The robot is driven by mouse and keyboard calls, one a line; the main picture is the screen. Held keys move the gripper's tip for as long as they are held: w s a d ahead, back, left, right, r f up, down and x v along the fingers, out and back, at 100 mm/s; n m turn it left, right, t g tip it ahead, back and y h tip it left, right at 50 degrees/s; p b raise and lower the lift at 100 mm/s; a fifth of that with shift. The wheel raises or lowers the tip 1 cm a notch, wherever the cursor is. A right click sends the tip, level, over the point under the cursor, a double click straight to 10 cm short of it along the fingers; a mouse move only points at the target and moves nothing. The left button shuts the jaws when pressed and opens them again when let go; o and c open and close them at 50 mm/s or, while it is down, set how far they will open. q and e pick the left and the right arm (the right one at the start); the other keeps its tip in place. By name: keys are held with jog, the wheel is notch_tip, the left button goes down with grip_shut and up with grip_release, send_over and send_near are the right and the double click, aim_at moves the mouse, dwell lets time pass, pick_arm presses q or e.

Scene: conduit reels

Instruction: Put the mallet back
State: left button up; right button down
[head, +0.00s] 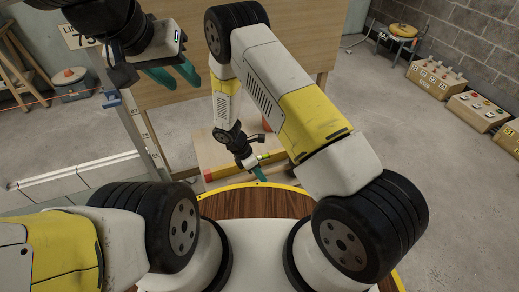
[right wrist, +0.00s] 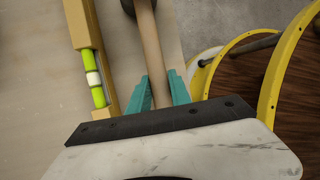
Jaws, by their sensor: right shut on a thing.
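The mallet's pale wooden handle (right wrist: 146,45) runs up the right wrist view between the teal fingers of my right gripper (right wrist: 160,92). Only a small dark part of its head shows at the top edge. My right gripper is shut on the handle, low in front of my base. In the head view, this gripper (head: 260,173) is small and the mallet is hard to make out behind my arm. My left gripper (head: 174,74) is raised at the upper left, its teal fingers apart and nothing between them.
A yellow spirit level (right wrist: 82,30) with a green vial lies left of the mallet on a pale wooden surface (head: 212,150). A tall wooden panel (head: 180,105) stands behind it. A stool (head: 398,31) and several boxes (head: 437,77) stand along the right wall; open floor lies between.

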jog(key=c, duration=1.2)
grip_release()
jog(key=shift+r, duration=0.1)
jog(key=s+v, duration=0.1)
jog(key=v, duration=1.1)
jog(key=d+r+m+t+y, duration=0.15)
jog(key=d+r+m, duration=0.3)
jog(key=r, duration=0.75)
jog(key=d+r+m+y, duration=0.3)
jog(key=d+r+m, duration=0.15)
jog(key=r, duration=0.65)
jog(key=shift+s+d+r+m+t+y, duration=0.45)
jog(key=shift+s+d+r+m+t, duration=0.45)
jog(key=shift+s+d+r+m, duration=1.05)
jog(key=shift+s+d+r+m+t+y, duration=0.45)
jog(key=shift+s+d+r+m+t, duration=0.55)
jog(key=shift+s+r+m, duration=1.7)
jog(key=shift+s+d+r+m+t+y, duration=0.6)
jog(key=shift+s+d+r+m, duration=1.1)
jog(key=shift+s+r, duration=1.2)
